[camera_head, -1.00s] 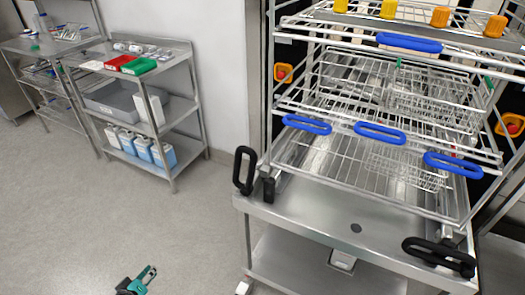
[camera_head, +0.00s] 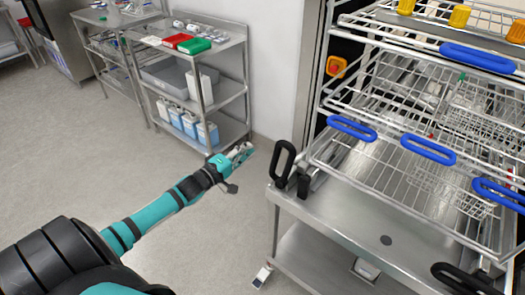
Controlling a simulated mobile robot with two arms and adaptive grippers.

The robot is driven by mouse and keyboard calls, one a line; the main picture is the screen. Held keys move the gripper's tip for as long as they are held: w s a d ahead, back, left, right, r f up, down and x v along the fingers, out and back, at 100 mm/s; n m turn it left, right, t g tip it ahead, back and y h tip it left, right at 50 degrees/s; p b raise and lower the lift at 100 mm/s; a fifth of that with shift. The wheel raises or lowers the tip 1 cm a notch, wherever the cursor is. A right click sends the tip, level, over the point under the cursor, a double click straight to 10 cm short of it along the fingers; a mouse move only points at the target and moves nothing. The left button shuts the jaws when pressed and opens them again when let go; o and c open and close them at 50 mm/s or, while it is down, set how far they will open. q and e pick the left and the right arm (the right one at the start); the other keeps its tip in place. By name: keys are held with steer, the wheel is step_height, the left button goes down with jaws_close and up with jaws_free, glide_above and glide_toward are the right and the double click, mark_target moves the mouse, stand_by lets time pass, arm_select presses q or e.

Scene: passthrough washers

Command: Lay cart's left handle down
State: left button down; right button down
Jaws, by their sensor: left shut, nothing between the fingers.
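The cart (camera_head: 345,212) is a steel trolley standing at the washer's open front. Its left handle (camera_head: 276,160), a black loop, stands upright at the cart's left front corner. The cart's right handle (camera_head: 460,279), also black, lies low at the bottom right and is partly cut off by the frame edge. My left gripper (camera_head: 243,153) is at the end of the teal and black arm. It appears just left of the left handle in the picture, apart from it, shut and empty. My right gripper is out of view.
Wire racks with blue handles (camera_head: 428,149) fill the washer above the cart. A steel shelf unit (camera_head: 242,80) with red and green boxes and bottles stands behind my left gripper. Grey floor (camera_head: 90,170) is open at the left.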

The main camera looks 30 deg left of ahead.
arm_select(q)
steer(key=w+d, duration=0.1)
steer(key=d, duration=0.1)
steer(key=w+d+p, duration=0.1)
steer(key=d, duration=0.1)
steer(key=shift+w+d+f, duration=0.1)
steer(key=shift+w+f, duration=0.25)
steer(key=shift+f, duration=0.05)
